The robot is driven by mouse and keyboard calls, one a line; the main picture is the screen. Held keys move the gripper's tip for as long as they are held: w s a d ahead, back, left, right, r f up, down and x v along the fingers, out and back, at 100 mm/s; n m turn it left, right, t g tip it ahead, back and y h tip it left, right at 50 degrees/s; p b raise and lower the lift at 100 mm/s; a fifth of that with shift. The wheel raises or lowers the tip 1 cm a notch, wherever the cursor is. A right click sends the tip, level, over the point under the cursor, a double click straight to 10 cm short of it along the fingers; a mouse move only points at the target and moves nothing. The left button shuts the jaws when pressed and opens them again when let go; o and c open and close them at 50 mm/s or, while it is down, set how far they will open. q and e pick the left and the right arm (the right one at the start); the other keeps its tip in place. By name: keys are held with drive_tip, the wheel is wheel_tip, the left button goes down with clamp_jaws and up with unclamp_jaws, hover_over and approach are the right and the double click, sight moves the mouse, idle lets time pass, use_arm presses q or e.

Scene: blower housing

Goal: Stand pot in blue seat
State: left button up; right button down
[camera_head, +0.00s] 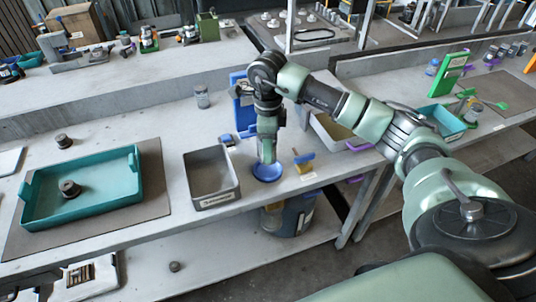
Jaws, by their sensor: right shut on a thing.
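The blue seat (267,172) is a round, shallow blue dish on the workbench near its front edge, right of the grey bin. My right gripper (267,158) points straight down over it, with its tips at or just above the dish. It is shut on the pot, which is mostly hidden by the fingers and hard to make out. I cannot tell whether the pot touches the seat. My left gripper is not in view.
A grey bin (210,195) stands close left of the seat. A teal tray (118,196) with a dark round part (69,188) lies farther left. A blue panel (243,110) stands behind my right gripper. A yellow-and-blue piece (304,161) sits just right of the seat.

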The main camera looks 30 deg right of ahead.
wheel_tip(320, 180, down, 4)
drive_tip(key=shift+f+p, duration=0.1)
drive_tip(key=shift+p, duration=0.4)
drive_tip(key=shift+f, duration=0.15)
drive_tip(key=c, duration=1.2)
unclamp_jaws()
drive_tip(key=shift+f, duration=0.2)
drive_tip(key=o, duration=0.5)
drive_tip(key=shift+r, duration=0.1)
drive_tip(key=shift+c, duration=0.2)
drive_tip(key=shift+r, duration=0.1)
wheel_tip(320, 180, up, 11)
drive_tip(key=b, duration=0.3)
drive_tip(key=shift+r, duration=0.55)
